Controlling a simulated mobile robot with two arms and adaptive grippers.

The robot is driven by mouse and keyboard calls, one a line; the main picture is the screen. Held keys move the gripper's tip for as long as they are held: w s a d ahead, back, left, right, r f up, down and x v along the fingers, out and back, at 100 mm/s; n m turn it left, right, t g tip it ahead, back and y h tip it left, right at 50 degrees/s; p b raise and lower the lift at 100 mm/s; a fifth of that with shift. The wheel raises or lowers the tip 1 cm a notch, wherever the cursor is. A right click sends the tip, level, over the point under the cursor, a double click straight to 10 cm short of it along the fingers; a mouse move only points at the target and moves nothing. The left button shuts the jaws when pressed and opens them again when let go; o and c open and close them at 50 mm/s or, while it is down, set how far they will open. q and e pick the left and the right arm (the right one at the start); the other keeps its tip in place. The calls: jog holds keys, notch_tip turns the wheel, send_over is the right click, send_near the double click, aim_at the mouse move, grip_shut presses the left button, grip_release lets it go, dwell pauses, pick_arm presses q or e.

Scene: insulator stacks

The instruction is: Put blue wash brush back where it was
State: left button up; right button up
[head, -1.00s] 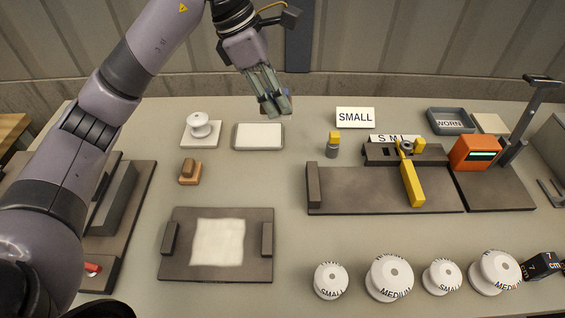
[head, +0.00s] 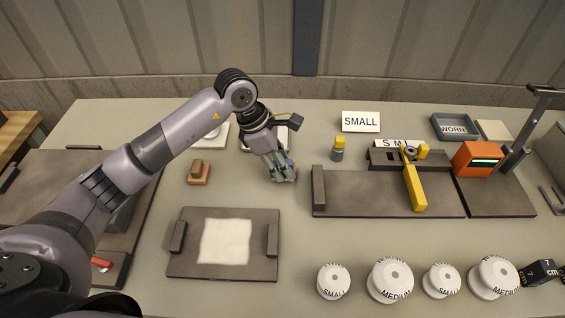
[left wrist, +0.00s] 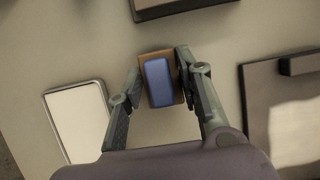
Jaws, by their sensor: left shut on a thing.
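The blue wash brush, a blue block on a brown wooden base, sits between my left fingers in the left wrist view (left wrist: 158,83). My left gripper (head: 284,175) is shut on it, and the left wrist view shows a finger at each side (left wrist: 157,90). In the head view the fingers hide most of the brush. The gripper is over the table, in front of the white-topped tray (head: 279,138) and left of the long dark board (head: 375,198). I cannot tell whether the brush touches the table. My right gripper is not in view.
A brown brush-like block (head: 199,172) stands to the left. A dark mat with a white cloth (head: 224,242) lies in front. A yellow-topped post (head: 338,150) stands right of the gripper. Several white insulators (head: 390,280) line the front right. Table around the gripper is clear.

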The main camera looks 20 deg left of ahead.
pick_arm(q)
jog(key=shift+f, duration=0.4)
jog(key=shift+f, duration=0.2)
jog(key=o, duration=0.9)
jog(key=shift+r, duration=0.1)
jog(key=shift+o, duration=0.6)
